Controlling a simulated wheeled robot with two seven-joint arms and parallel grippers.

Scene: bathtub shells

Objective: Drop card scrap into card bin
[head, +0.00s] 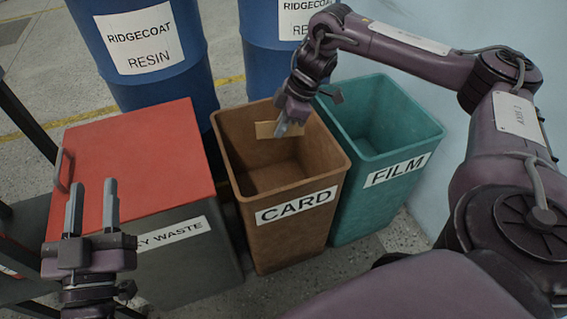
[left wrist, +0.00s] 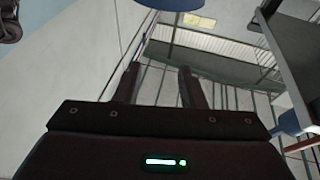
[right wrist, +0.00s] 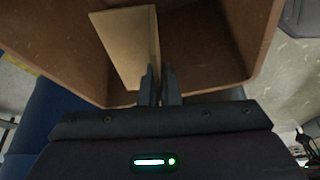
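The card scrap (head: 265,130) is a small flat tan piece. It shows larger in the right wrist view (right wrist: 126,45), with one edge between the fingers. My right gripper (head: 285,129) is shut on it and holds it over the open mouth of the brown card bin (head: 268,258), labelled CARD. The bin's brown walls surround the scrap in the right wrist view (right wrist: 205,50). The part of the bin floor that I can see looks empty. My left gripper (head: 93,205) is open and empty, fingers pointing up, in front of the red-lidded bin.
A teal bin (head: 365,210) labelled FILM stands right of the card bin. A grey bin with a closed red lid (head: 135,155) stands left. Blue drums (head: 150,85) marked RIDGECOAT stand behind. A pale blue wall (head: 440,100) is at the right.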

